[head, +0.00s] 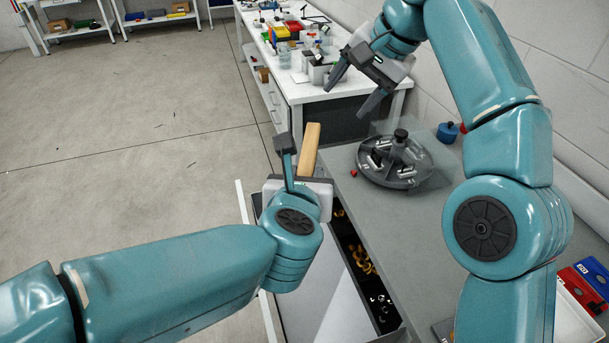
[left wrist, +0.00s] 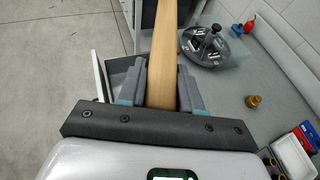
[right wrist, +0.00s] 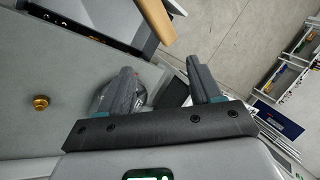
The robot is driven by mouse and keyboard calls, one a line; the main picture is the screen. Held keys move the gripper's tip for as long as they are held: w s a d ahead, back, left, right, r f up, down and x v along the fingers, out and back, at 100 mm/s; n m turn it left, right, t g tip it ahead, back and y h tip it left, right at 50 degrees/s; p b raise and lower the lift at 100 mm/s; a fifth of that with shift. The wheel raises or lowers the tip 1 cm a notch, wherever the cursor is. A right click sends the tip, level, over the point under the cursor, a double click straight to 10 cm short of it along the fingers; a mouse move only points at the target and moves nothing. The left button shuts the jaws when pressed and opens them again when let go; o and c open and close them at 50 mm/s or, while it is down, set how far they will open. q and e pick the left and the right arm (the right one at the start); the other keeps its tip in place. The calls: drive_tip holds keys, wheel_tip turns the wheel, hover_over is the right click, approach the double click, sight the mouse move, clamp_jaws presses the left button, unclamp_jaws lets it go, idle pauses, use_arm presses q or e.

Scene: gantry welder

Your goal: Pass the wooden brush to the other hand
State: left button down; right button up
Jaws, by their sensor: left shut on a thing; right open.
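The wooden brush (head: 309,148) shows as a pale, flat wooden piece rising from my left gripper (head: 296,165); no bristles can be made out. In the left wrist view the brush (left wrist: 164,55) runs up between both fingers, which are shut on it. In the right wrist view its wooden edge (right wrist: 159,20) shows at the top, beside a dark part. My right gripper (head: 352,95) is open and empty, above and to the right of the brush, apart from it. Its two spread fingers also show in the right wrist view (right wrist: 161,72).
A grey round divided tray (head: 416,178) with a central knob stands on the grey worktop (head: 345,190). An open drawer (head: 382,318) with brass-coloured parts lies below my left gripper. A white bench (head: 318,93) with small items stands behind. Open floor lies left.

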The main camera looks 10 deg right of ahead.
drive_tip(key=d+r+m+t+y, duration=0.2)
drive_tip(key=d+r+m+t, duration=0.3)
drive_tip(key=d+r, duration=0.4)
drive_tip(key=w+a+f+n+g, duration=0.1)
drive_tip(key=w+a+f+g, duration=0.1)
drive_tip(key=f, duration=0.7)
drive_tip(key=w+a+f+g, duration=0.2)
drive_tip(key=w+a+f, duration=0.1)
drive_tip(key=f, duration=0.6)
drive_tip(key=s+a+f+n+g, duration=0.1)
drive_tip(key=s+a+f+g, duration=0.1)
drive_tip(key=f, duration=0.7)
drive_tip(key=s+a+f+n+g, duration=0.1)
drive_tip(key=s+a+f+n, duration=0.1)
drive_tip(key=f, duration=0.8)
drive_tip(key=s+a+f+n+g+h, duration=0.1)
drive_tip(key=s+a+f+n, duration=0.2)
drive_tip(key=s+f, duration=1)
drive_tip(key=s+a+f+n+g, duration=0.1)
drive_tip(key=s+a+f+n, duration=0.3)
drive_tip(key=s+f, duration=0.9)
drive_tip(key=s, duration=0.3)
drive_tip(key=shift+a+f+h, duration=0.25)
drive_tip(key=shift+f+h, duration=0.15)
drive_tip(key=shift+s, duration=0.1)
